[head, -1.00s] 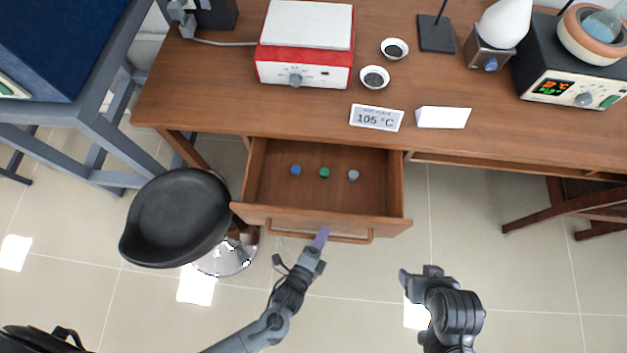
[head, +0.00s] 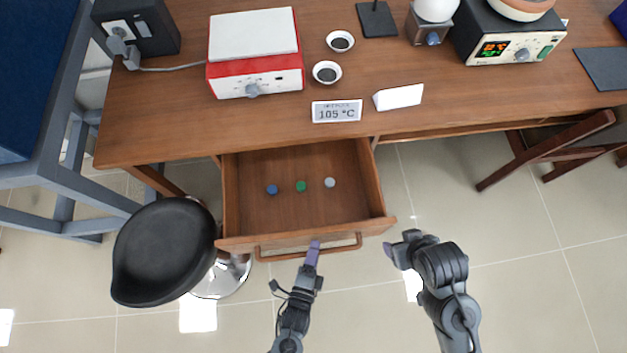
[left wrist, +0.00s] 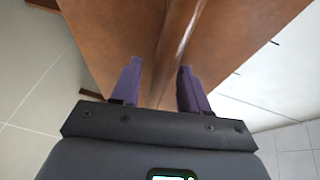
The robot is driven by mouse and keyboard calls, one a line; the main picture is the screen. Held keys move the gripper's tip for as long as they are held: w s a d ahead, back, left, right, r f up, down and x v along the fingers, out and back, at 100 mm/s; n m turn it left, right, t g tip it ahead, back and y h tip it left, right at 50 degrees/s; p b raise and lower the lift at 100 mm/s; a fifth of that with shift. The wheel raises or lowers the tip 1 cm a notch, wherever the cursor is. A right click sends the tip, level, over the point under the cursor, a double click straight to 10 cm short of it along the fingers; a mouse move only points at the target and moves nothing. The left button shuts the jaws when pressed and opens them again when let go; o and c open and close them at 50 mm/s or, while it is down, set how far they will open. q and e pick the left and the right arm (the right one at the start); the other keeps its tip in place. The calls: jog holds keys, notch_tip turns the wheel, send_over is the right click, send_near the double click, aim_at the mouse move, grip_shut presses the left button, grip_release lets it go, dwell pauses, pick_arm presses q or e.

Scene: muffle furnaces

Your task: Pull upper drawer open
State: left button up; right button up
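The upper drawer (head: 250,215) under the wooden table is open, its inside in plain sight. Its front carries a wooden bar handle (head: 345,247). My left gripper (head: 313,252) is at the middle of that handle in the head view. In the left wrist view its two purple fingers (left wrist: 160,88) are apart, with a brown wooden bar between them and gaps beside it. Firm contact does not show. My right gripper (head: 393,252) is off to the right of the drawer's front corner, apart from it; its finger gap cannot be made out.
Blue, green and grey round pieces (head: 301,186) lie in the drawer. A black stool (head: 165,250) stands close left of the drawer. A red-and-white hot plate (head: 255,60), a 105 °C sign (head: 336,111) and small bowls (head: 327,72) are on the table (head: 180,110). Floor in front is clear.

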pick_arm(q)
jog(key=p+v, duration=0.2)
jog(key=v, duration=0.8)
jog(key=shift+s, duration=0.35)
jog(key=shift+a+r, duration=0.1)
